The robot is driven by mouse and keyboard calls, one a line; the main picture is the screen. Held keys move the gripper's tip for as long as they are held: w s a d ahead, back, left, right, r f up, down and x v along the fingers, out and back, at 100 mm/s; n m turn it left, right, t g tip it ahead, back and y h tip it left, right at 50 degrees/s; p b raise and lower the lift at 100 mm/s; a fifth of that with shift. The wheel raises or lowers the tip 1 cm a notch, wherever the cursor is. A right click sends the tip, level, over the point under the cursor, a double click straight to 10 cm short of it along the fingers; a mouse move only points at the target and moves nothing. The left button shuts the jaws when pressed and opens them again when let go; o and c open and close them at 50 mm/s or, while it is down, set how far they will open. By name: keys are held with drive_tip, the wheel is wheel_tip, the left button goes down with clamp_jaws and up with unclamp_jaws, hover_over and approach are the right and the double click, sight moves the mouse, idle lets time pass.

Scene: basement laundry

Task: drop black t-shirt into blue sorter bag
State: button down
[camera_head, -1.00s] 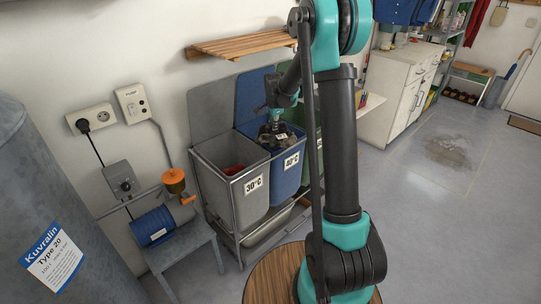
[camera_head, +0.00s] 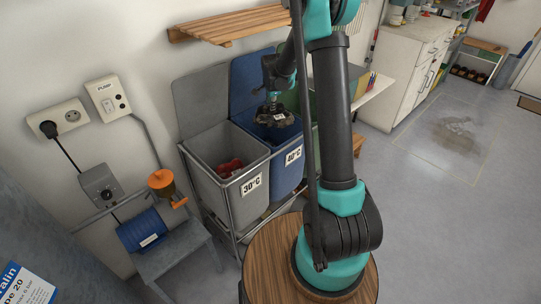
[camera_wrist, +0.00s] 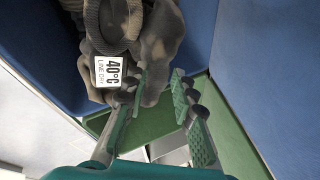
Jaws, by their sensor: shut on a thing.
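The dark grey-black t-shirt (camera_head: 266,119) hangs bunched below my gripper (camera_head: 272,97), over the mouth of the blue sorter bag (camera_head: 288,178) marked 40°C. In the wrist view the shirt (camera_wrist: 165,35) looks grey-brown and carries a white tag reading 40°C, line dry. My gripper (camera_wrist: 160,84) is shut on the shirt, with the fingers visibly apart and fabric at the left finger. How far the shirt reaches into the bag is hard to tell.
A grey bag (camera_head: 211,199) marked 30°C, with something red (camera_head: 231,167) inside, stands left of the blue one. A green bag (camera_head: 314,151) stands right, partly hidden by my arm. A wooden shelf (camera_head: 228,27) hangs on the wall above. Raised lids stand behind the bags.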

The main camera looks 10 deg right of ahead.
drive_tip(key=shift+f, duration=0.8)
drive_tip(key=c, duration=1.2)
unclamp_jaws()
drive_tip(key=shift+s, duration=0.1)
drive_tip(key=shift+o, duration=0.2)
drive_tip(key=v, duration=0.7)
drive_tip(key=shift+r, duration=0.25)
drive_tip(key=shift+s, duration=0.15)
